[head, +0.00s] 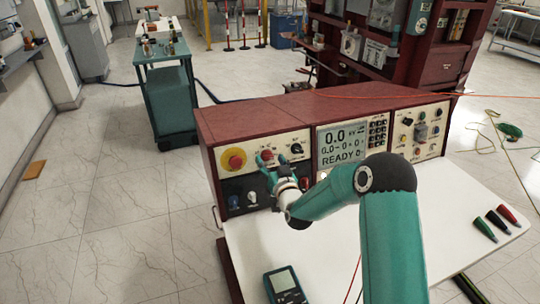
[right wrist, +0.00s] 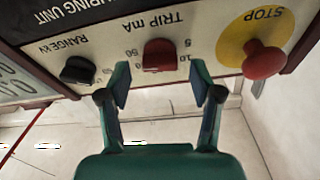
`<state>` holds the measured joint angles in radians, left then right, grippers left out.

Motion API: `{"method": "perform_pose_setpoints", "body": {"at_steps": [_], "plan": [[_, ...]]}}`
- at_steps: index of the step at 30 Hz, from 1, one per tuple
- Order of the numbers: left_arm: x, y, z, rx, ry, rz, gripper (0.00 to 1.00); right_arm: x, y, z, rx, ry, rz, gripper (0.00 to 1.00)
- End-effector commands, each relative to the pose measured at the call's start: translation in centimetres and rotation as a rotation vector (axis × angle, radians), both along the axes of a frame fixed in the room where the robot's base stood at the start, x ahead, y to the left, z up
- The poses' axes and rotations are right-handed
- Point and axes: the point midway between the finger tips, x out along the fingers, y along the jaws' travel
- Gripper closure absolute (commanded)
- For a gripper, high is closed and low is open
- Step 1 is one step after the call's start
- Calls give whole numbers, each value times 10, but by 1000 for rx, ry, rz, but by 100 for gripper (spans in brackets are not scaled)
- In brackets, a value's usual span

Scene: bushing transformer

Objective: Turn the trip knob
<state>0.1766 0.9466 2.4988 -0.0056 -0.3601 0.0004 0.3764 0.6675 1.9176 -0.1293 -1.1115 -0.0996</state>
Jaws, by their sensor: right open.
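The trip knob (right wrist: 160,55) is a red knob on the cream panel, under the label TRIP mA, which reads upside down in the right wrist view. It also shows in the head view (head: 266,155), on the left part of the console. My right gripper (right wrist: 160,84) is open, with one finger on each side just short of the knob; I cannot tell whether either touches it. In the head view my right gripper (head: 268,173) is small and partly hidden by my wrist. My left gripper is not in view.
A red stop button (right wrist: 265,60) on a yellow disc and a black range knob (right wrist: 78,70) flank the trip knob. The console display (head: 342,145) reads READY. A handheld meter (head: 285,286) and several coloured clips (head: 496,221) lie on the white worktop (head: 460,215).

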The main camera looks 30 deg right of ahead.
Motion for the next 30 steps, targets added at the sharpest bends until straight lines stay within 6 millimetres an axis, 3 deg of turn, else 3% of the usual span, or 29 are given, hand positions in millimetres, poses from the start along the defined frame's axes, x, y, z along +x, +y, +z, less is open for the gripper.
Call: {"method": "perform_pose_setpoints", "body": {"at_steps": [6, 15, 26, 30], "plan": [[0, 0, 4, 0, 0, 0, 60, 14, -4, 0, 0, -1, 1, 35], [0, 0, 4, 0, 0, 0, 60, 16, -4, 0, 0, 0, 1, 35], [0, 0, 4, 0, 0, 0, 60, 16, -4, 0, 0, 0, 1, 95], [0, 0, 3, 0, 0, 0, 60, 16, -4, 0, -3, 0, 1, 95]]}}
